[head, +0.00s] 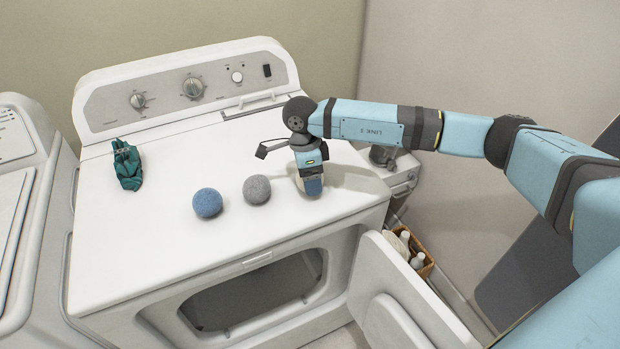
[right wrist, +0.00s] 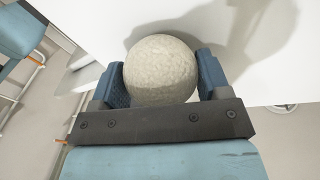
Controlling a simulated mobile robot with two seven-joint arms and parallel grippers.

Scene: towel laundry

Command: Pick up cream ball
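The cream ball (right wrist: 160,70) sits between the two blue fingers of my right gripper (right wrist: 163,82) in the right wrist view, with a finger against each side. In the head view my right gripper (head: 312,188) points down over the right part of the dryer top. There its fingers hide most of the ball. I cannot tell whether the ball touches the surface. My left gripper is not in view.
A grey ball (head: 257,189) and a blue ball (head: 208,203) lie left of my right gripper on the white dryer top (head: 130,240). A teal cloth item (head: 127,166) lies further left. The dryer door (head: 410,300) hangs open. A basket with bottles (head: 415,255) stands right of the dryer.

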